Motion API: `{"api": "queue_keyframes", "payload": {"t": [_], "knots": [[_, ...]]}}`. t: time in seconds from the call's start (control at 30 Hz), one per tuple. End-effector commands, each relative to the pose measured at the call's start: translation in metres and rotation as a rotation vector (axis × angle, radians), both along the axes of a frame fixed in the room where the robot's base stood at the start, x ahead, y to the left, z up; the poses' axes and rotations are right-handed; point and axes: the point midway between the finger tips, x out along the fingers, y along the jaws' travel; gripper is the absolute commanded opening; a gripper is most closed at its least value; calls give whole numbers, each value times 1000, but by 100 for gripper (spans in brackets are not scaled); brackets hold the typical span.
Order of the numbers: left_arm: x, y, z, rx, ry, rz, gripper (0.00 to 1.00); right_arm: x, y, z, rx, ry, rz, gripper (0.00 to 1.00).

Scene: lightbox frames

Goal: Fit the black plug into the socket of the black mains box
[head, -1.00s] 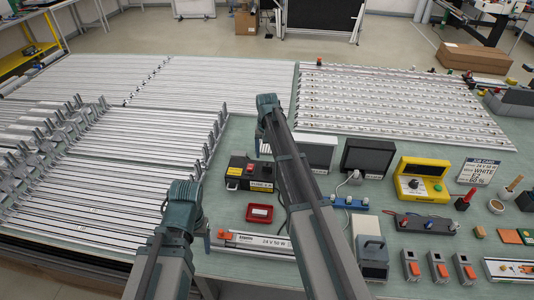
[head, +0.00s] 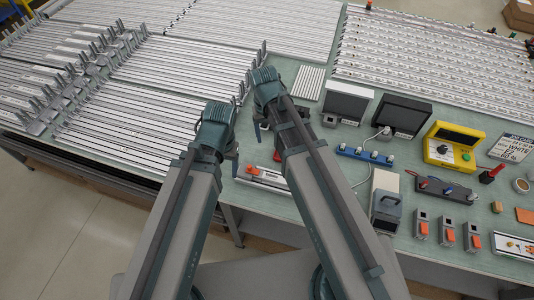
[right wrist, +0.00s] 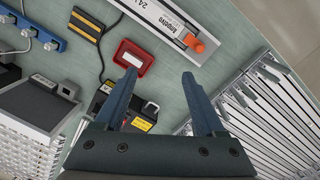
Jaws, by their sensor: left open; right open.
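A black box with a yellow label and white lettering (right wrist: 137,124), apparently the mains box, lies partly behind the left finger in the right wrist view. My arms largely cover it in the head view. Its socket cannot be made out. A black cable runs near it to a small black and yellow piece (right wrist: 87,25); I cannot tell whether this is the plug. My right gripper (right wrist: 160,75) is open and empty above the mat beside the box. My left gripper (head: 232,160) is open near the front strip light, its fingers partly hidden.
A red tray (right wrist: 133,57) and a strip light with an orange end (right wrist: 165,20) lie close by. A blue socket strip (head: 365,156), a grey box (head: 386,205) and a yellow tester (head: 452,146) stand right. Metal rails (head: 150,95) fill the left.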

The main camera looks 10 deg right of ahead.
Motion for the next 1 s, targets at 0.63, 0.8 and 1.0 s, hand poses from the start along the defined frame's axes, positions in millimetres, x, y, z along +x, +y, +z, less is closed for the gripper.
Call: {"api": "queue_keyframes", "payload": {"t": [0.63,0.8,1.0], "knots": [[0,0,-2,0,0,0,72,-108,34,-1,-33,21,262,72],[0,0,-22,0,0,-2,72,-108,34,-21,-33,21,263,72],[0,0,-69,1,0,-7,72,-108,34,-68,-34,21,267,72]]}}
